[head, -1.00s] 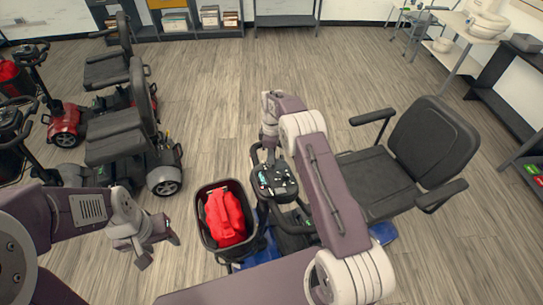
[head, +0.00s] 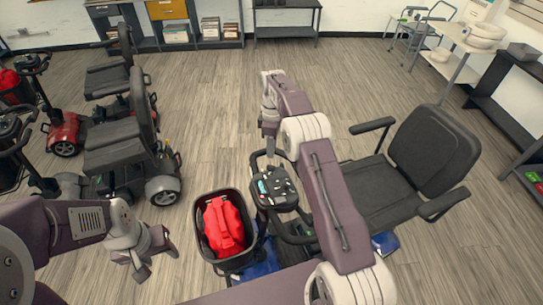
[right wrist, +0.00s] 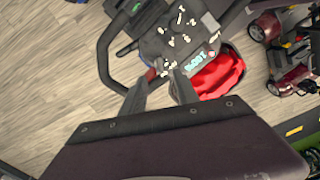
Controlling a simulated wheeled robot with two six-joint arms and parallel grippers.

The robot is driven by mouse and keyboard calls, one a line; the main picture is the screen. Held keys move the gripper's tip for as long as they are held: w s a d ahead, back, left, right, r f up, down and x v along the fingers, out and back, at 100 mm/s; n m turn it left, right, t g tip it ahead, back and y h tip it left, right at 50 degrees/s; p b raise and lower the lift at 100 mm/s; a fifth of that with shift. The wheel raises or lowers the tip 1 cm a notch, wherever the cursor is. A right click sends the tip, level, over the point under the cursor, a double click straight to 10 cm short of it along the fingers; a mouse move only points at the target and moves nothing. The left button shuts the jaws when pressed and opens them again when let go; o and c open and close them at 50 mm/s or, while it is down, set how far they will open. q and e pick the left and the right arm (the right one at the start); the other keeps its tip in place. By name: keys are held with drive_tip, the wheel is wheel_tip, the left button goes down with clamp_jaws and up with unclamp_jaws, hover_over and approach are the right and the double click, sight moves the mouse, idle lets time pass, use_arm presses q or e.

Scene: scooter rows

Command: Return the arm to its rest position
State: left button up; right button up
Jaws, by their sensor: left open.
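My right arm (head: 337,200) reaches forward over the blue scooter, its forearm raised and its wrist hanging down above the scooter's console (head: 273,188). In the right wrist view my right gripper (right wrist: 159,93) has its two fingers apart with nothing between them, near the console (right wrist: 180,35). In the head view its fingertips are hard to make out. My left gripper (head: 160,262) is open and empty at the lower left, over the floor and left of the scooter's basket.
The scooter's black basket (head: 201,238) holds a red bag (head: 224,224). Its black seat (head: 375,190) is right of my right arm. Other scooters (head: 120,150) stand at the left. Shelves (head: 208,30) line the back wall. The floor (head: 215,100) between is clear.

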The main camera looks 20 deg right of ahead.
drive_tip(key=shift+r, duration=0.1)
idle(0.3)
wheel_tip(320, 180, up, 9)
drive_tip(key=a+t, duration=0.1)
drive_tip(key=s+a+r, duration=0.2)
drive_tip(key=s+r, duration=0.1)
drive_tip(key=s, duration=0.6)
drive_tip(key=s+f+m, duration=0.5)
drive_tip(key=s+m, duration=0.1)
drive_tip(key=s, duration=0.3)
drive_tip(key=s+f+m, duration=0.6)
drive_tip(key=s, duration=0.3)
drive_tip(key=shift+s+f+m+t, duration=0.15)
drive_tip(key=shift+s+m+t, duration=0.15)
drive_tip(key=shift+s+t, duration=0.1)
